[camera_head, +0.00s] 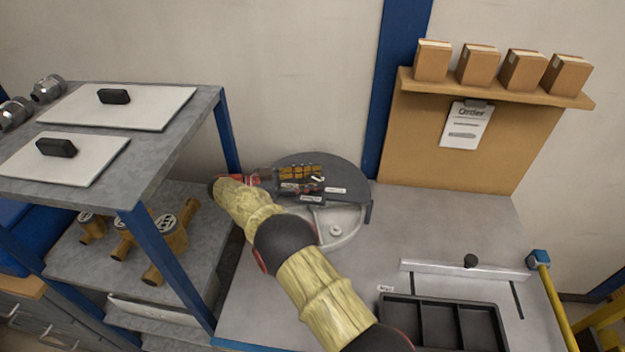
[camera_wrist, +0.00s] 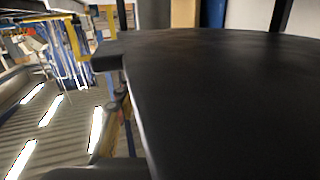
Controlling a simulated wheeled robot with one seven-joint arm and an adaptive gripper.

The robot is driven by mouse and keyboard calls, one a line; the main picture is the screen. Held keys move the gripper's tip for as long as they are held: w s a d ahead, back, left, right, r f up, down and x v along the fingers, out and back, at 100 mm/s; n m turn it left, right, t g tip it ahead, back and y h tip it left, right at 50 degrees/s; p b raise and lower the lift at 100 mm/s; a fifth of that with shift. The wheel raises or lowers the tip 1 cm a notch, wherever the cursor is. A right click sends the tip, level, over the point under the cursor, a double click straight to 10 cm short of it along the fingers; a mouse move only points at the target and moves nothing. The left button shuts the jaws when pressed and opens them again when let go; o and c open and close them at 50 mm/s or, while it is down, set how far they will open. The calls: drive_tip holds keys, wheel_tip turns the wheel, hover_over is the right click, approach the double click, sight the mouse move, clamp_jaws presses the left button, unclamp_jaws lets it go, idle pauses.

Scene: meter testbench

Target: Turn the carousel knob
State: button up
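The carousel (camera_head: 352,222) stands on the bench in the middle of the head view, a pale round plate partly under a dark half-round cover (camera_head: 345,178). A small pale round piece that looks like its knob (camera_head: 336,230) sits on the exposed front part of the plate. My gripper (camera_head: 268,176) is at the left side of the dark cover, behind and left of that round piece and apart from it. Its fingertips are too small and cluttered to make out. In the wrist view a large dark surface fills the right side, and the knob is not recognisable.
A grey shelf unit (camera_head: 190,115) with white boards and brass meters (camera_head: 170,240) stands close on the left. A black divided tray (camera_head: 440,322) and a metal rail (camera_head: 440,268) lie at the right. Small boxes stand on a wooden shelf (camera_head: 500,91) behind. Bench between carousel and rail is clear.

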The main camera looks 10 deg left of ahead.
drive_tip(key=o, duration=0.3)
drive_tip(key=shift+f, duration=0.15)
drive_tip(key=shift+s+n+t, duration=0.1)
drive_tip(key=shift+n+t, duration=0.2)
drive_tip(key=shift+t, duration=0.2)
